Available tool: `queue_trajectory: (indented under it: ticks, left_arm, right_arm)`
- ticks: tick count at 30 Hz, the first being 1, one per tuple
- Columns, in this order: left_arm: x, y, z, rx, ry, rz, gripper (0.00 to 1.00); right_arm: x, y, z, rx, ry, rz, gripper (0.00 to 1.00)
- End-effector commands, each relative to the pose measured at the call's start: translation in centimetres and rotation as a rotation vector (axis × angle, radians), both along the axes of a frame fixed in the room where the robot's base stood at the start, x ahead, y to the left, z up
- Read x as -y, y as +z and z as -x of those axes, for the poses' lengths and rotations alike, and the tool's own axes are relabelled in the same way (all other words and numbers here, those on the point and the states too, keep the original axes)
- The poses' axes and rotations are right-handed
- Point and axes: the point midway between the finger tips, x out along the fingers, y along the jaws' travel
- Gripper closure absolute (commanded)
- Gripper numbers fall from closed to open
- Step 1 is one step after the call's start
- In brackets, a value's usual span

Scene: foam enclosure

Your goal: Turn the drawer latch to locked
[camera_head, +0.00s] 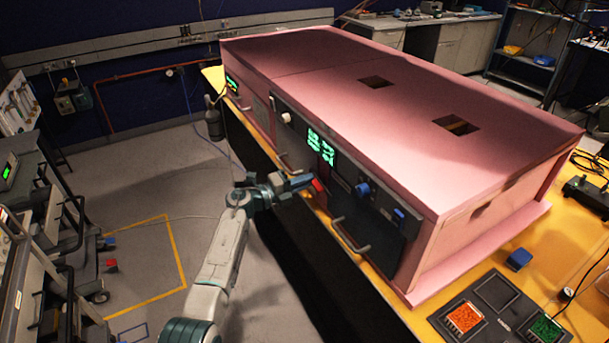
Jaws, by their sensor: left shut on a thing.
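The pink foam enclosure (480,190) stands on a yellow-topped table, with dark panels on its front side. My left gripper (307,182) reaches in from the lower left to the front panel and is shut on a small red part (319,187), which looks like the drawer latch. The fingers partly cover it, so its exact turn angle is hard to tell. A bar handle (350,237) sits on the panel below and to the right. My right gripper is not in view.
Another handle (291,166) is on the left. A dark tray (490,310) and a blue block (519,260) lie on the yellow table (545,277).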

Motion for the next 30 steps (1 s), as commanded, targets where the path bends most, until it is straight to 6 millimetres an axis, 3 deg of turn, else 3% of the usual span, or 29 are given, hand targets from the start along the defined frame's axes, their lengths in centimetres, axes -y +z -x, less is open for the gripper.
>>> queue_trajectory:
  ticks: [9,26,27,30]
  left_arm:
    - [-0.05,-0.31,0.00,-0.109,0.000,0.072,1.00]
    - [-0.04,-0.54,0.01,-0.134,0.000,0.087,1.00]
    - [-0.04,-0.54,0.02,-0.134,0.000,0.087,0.85]
    - [-0.04,-0.53,0.01,-0.134,0.000,0.087,0.67]
  right_arm:
    - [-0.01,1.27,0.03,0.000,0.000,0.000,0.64]
    - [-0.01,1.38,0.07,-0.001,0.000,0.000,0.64]
    - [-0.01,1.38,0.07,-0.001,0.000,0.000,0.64]
    - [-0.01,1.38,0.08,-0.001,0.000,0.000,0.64]
